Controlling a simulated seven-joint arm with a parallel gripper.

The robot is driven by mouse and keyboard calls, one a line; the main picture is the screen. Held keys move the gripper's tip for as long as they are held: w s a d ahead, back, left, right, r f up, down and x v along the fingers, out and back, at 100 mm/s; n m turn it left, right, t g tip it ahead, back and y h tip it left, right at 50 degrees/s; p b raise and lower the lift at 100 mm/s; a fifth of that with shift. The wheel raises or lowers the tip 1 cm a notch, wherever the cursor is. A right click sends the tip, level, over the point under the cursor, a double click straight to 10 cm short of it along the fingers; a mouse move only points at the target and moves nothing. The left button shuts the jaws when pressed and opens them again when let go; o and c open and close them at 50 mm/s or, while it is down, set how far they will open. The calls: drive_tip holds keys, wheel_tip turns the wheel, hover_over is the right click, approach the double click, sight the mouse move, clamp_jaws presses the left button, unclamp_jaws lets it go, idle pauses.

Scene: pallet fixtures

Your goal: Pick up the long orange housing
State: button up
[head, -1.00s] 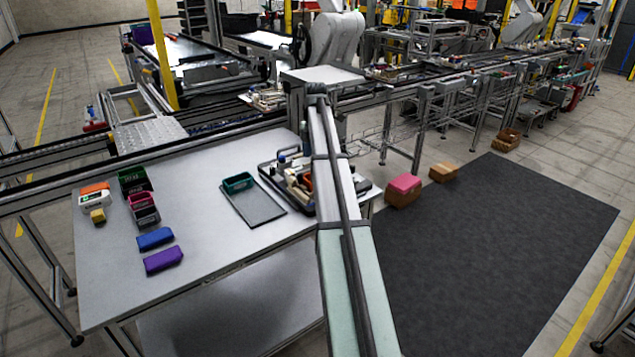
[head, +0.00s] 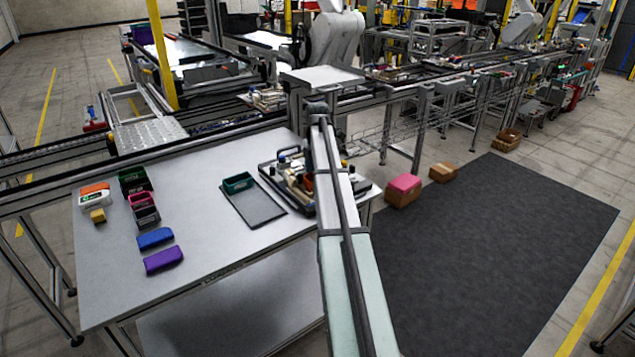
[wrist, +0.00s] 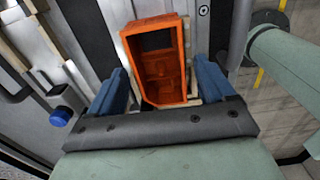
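The long orange housing (wrist: 160,62) shows in the wrist view as an open, box-like part with inner walls. It sits in a pale frame on the grey fixture. My gripper (wrist: 161,70) is open, with one blue finger on each side of the housing's near part. A narrow gap seems to show between each finger and the housing; whether the fingers reach down beside its walls I cannot tell.
A blue knob (wrist: 61,116) stands left of the gripper in the wrist view. On the table (head: 215,245) are a green bin (head: 238,183) on a dark tray, purple (head: 163,259) and blue (head: 155,238) blocks, small bins and a white orange-topped box (head: 94,197). The table's front middle is clear.

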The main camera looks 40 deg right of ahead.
drive_tip(key=c, duration=1.1)
drive_tip(key=shift+o, duration=0.2)
